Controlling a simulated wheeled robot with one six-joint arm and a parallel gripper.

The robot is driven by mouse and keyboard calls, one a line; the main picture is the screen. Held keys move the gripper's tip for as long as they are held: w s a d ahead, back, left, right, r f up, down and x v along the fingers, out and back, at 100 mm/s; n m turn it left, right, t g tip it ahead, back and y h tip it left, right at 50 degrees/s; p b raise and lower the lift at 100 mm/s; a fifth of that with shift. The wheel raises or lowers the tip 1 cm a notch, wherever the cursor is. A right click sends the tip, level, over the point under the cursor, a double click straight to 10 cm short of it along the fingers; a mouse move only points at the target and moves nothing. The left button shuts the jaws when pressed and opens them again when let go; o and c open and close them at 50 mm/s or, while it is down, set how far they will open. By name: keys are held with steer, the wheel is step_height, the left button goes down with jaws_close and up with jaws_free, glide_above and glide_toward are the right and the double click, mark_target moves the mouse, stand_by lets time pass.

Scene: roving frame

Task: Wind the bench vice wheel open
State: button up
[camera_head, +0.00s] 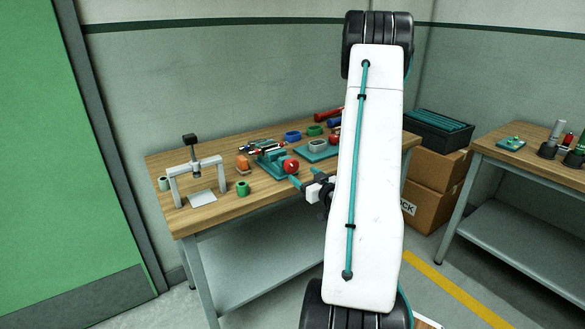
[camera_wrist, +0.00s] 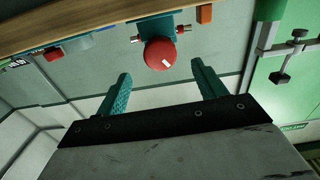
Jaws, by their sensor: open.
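The bench vice (camera_head: 268,158) is teal and stands near the front edge of the wooden workbench. Its round red wheel (camera_head: 291,166) faces out over that edge. The wheel appears just beyond the fingertips; contact is not visible. In the head view my gripper (camera_head: 299,181) is right beside the wheel, partly hidden by my arm.
A green door (camera_head: 55,150) is at left.

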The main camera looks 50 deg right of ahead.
mark_target(293, 167)
steer(key=shift+m, duration=0.3)
steer(key=x, duration=0.7)
steer(key=shift+w+d, duration=0.15)
steer(key=shift+w, duration=0.2)
steer(key=c, duration=1)
